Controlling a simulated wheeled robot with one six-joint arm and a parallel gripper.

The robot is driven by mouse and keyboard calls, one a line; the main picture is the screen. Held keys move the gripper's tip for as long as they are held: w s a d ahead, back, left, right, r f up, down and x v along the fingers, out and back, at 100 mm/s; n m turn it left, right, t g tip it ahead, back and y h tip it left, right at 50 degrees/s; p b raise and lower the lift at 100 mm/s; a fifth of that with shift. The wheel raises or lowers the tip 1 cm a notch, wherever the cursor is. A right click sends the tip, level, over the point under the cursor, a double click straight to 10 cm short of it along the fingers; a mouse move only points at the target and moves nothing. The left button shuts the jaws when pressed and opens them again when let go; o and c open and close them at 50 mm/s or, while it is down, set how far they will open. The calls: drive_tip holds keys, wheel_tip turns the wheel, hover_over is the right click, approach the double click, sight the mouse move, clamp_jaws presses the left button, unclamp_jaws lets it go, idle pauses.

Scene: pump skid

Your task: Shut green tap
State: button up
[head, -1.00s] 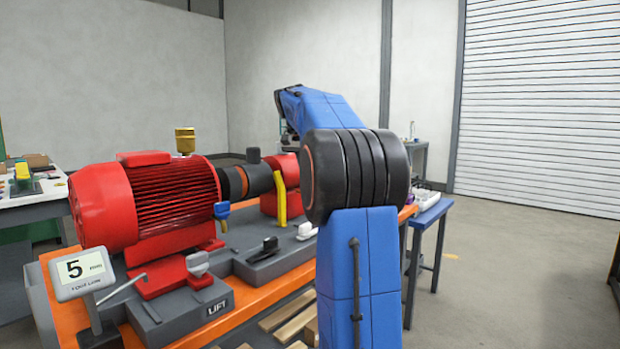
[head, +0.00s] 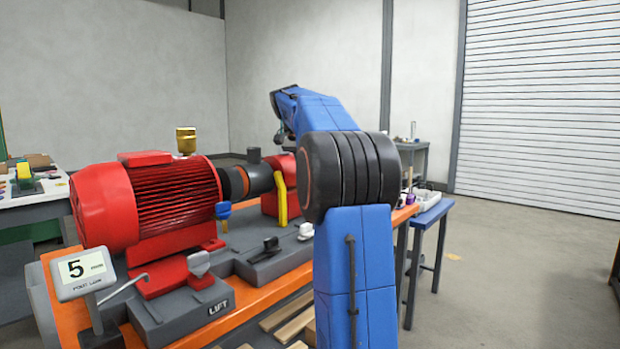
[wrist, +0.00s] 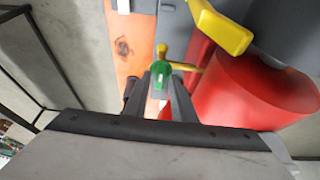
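The green tap (wrist: 160,74) shows in the wrist view as a small green handle with yellow metal beside and above it, near the red pump body (wrist: 258,92). My gripper (wrist: 162,84) points at it from below in the picture. Its two dark fingers stand apart, with the green handle at the gap between their tips. I cannot tell whether either finger touches it. In the head view my gripper is mostly hidden behind my blue arm, and the green tap is not visible.
A yellow guard or lever (wrist: 220,27) is close to the right of my fingers. A red motor (head: 145,200) and an orange skid frame (head: 262,308) lie left of my arm. A blue side table (head: 432,212) stands at right.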

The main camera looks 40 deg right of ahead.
drive_tip(key=shift+o, duration=0.3)
drive_tip(key=v, duration=1.7)
drive_tip(key=shift+r, duration=0.15)
